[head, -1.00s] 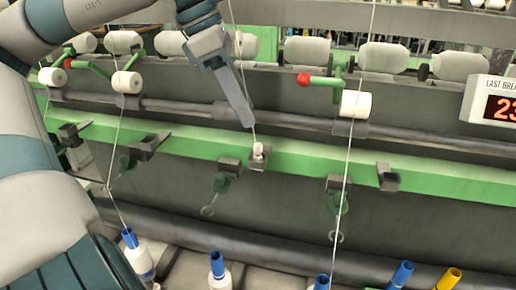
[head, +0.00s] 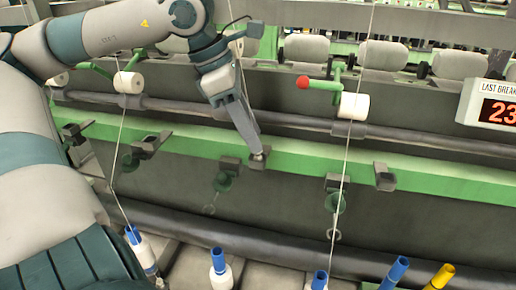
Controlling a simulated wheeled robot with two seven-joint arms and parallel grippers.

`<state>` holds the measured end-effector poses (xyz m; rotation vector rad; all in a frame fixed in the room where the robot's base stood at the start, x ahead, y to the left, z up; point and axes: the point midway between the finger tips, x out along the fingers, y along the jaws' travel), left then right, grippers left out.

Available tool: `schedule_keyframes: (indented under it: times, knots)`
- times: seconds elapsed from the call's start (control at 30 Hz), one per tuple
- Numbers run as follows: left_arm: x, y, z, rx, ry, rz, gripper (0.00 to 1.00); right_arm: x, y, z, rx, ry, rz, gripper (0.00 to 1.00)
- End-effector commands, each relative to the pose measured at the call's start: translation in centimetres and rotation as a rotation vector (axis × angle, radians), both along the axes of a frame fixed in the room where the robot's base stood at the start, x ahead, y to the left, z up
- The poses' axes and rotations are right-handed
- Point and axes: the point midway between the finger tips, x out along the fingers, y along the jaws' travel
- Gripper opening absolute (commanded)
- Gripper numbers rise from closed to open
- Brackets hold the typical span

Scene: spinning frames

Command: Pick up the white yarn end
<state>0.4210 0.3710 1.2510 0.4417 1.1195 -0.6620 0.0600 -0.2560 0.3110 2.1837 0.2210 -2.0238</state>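My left gripper (head: 256,148) reaches down from the upper left in the head view. Its fingertips are at a small dark bracket (head: 258,163) on the green rail. The fingers overlap into one narrow shape, so I cannot see whether they are open or shut. The white yarn end on this bracket is hidden behind the fingertips, and I cannot tell whether they touch it. A thin white strand (head: 230,10) shows above my gripper. My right gripper is not in view.
The green rail (head: 310,162) carries several dark brackets. A taut yarn (head: 347,170) runs down to the right of my gripper, and another yarn (head: 118,150) to its left. Blue-topped bobbins (head: 219,268) stand below. A red-digit display (head: 497,110) is at right.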

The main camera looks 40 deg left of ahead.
Motion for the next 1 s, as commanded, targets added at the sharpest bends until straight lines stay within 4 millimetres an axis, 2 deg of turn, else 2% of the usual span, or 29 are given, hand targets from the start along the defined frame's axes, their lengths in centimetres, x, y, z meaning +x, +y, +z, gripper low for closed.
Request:
schedule_keyframes:
  times: [0.03, 0.3, 0.77, 0.8, 0.9, 0.93, 1.0]
  knots:
    - [0.1, -0.1, -0.4, -0.001, 0.003, -0.001, 0.35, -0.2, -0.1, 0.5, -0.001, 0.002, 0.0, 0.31]
    - [0.6, -0.5, -2.0, 0.0, 0.001, 0.001, 0.35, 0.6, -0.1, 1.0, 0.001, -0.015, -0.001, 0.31]
    - [0.6, -0.5, -2.1, 0.0, 0.0, 0.001, 0.35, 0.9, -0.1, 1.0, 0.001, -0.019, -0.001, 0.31]
    - [0.6, -0.5, -2.1, 0.0, 0.0, 0.001, 0.33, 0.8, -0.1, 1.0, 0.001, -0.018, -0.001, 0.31]
    - [0.6, -0.5, -2.1, 0.0, 0.0, 0.001, 0.09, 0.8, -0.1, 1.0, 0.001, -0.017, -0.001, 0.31]
    - [0.6, -0.5, -2.1, 0.0, 0.0, 0.001, 0.04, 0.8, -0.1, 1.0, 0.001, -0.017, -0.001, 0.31]
    - [0.6, -0.5, -2.1, 0.0, 0.0, 0.001, 0.04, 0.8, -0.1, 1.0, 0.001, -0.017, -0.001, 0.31]
